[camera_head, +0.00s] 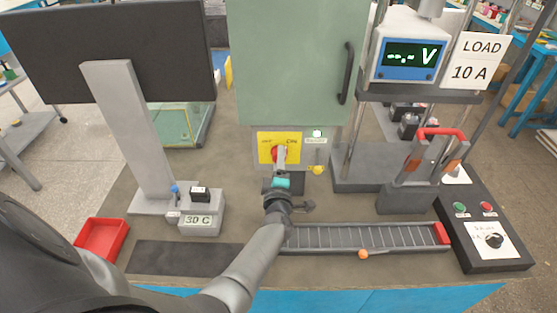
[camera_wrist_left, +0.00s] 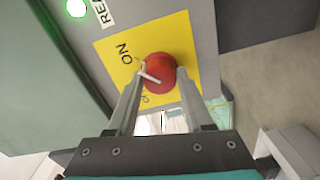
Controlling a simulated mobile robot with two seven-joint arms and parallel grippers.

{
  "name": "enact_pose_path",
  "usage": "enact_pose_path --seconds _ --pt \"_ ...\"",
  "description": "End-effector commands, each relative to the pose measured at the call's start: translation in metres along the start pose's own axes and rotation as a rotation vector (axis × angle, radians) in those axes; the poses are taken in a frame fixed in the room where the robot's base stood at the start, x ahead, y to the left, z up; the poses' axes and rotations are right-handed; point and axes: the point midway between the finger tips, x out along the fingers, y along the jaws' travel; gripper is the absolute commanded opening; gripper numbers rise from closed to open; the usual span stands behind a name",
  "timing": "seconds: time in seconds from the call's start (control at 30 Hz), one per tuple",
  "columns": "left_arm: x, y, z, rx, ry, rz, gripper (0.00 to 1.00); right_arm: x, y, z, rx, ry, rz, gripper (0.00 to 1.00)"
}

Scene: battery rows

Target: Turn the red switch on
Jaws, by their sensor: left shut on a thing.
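The red switch (camera_head: 275,154) is a round knob on a yellow plate (camera_head: 263,150) on the front of the green cabinet. In the left wrist view, the red switch (camera_wrist_left: 160,66) has a white handle or pointer on it, near the word ON; its exact angle is hard to tell. My left gripper (camera_head: 280,160) reaches the switch from the front. In the left wrist view, the fingers of my left gripper (camera_wrist_left: 157,84) stand on either side of the knob, shut on it. In the head view the gripper hides part of the knob. My right gripper is not in view.
A voltmeter (camera_head: 410,58) and black button box (camera_head: 490,232) stand right; a red tray (camera_head: 100,238) sits left.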

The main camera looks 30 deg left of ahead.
Motion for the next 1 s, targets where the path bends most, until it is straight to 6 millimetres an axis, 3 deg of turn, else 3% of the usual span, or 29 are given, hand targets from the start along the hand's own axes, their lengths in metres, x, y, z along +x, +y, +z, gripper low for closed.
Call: enact_pose_path --seconds 0.03,0.07,0.3,0.67,0.83,1.0 --pt "0.000 -0.001 0.000 0.004 -0.001 -0.001 0.00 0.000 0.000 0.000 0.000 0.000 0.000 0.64" --pt "0.000 -0.001 0.000 0.004 -0.001 -0.001 0.54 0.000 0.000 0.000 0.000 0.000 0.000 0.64" --pt "0.000 0.000 0.000 0.002 -0.001 0.000 0.81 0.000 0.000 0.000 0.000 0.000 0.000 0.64" --pt "-0.006 0.000 0.000 0.002 -0.001 -0.001 0.81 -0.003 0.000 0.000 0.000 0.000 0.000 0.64" --pt "-0.030 0.002 -0.001 0.001 -0.002 -0.003 0.81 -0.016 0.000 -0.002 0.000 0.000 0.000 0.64" --pt "-0.068 0.002 -0.001 0.002 -0.002 -0.004 0.81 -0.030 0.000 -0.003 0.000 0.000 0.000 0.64"
